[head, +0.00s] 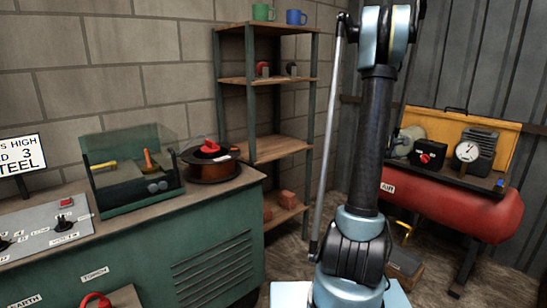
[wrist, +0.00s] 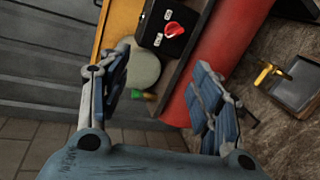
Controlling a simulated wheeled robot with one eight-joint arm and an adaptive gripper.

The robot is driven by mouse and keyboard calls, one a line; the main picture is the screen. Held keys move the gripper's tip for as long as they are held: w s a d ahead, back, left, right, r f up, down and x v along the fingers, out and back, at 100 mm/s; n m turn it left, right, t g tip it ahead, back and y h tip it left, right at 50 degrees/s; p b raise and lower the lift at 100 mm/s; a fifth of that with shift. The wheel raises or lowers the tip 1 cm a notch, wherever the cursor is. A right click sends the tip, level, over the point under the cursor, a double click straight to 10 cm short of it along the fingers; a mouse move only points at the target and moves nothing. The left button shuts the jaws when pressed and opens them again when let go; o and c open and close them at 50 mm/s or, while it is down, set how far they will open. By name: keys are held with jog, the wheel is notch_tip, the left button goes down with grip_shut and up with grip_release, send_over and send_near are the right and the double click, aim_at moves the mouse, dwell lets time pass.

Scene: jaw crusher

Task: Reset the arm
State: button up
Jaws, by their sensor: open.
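My arm (head: 372,140) stands upright in the head view and runs out of the top edge. My gripper is not visible there. In the wrist view my gripper (wrist: 158,85) is open, with its two blue padded fingers wide apart and nothing held between them. Beyond the fingers are the red air tank (wrist: 222,45) and the black switch box (wrist: 172,28) with a red knob. They appear apart from the fingers, though the distance is hard to judge. The red tank (head: 455,207) also shows at the right of the head view.
A green workbench (head: 150,250) at left carries a clear-sided box (head: 135,185), a wire spool (head: 210,163) and a control panel (head: 50,228). A shelf rack (head: 250,95) with mugs stands behind. A dark tray (wrist: 298,85) lies on the floor. Floor shows between rack and tank.

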jog(key=s+a+m+g+y, duration=0.3)
jog(key=s+a+m+y, duration=0.2)
jog(key=s+a, duration=1.2)
jog(key=s+a+f+m+g+y, duration=0.1)
jog(key=s+a+f, duration=0.4)
jog(key=s+a, duration=0.6)
jog(key=s+a+f+m+g+y, duration=0.2)
jog(key=s+a+f+y, duration=0.3)
jog(key=s+a, duration=0.5)
jog(key=s+y, duration=0.1)
jog(key=s, duration=0.2)
jog(key=shift+s+a+f+m, duration=0.15)
jog(key=shift+a+f+m, duration=0.1)
jog(key=shift+a+m, duration=0.15)
jog(key=shift+c, duration=0.5)
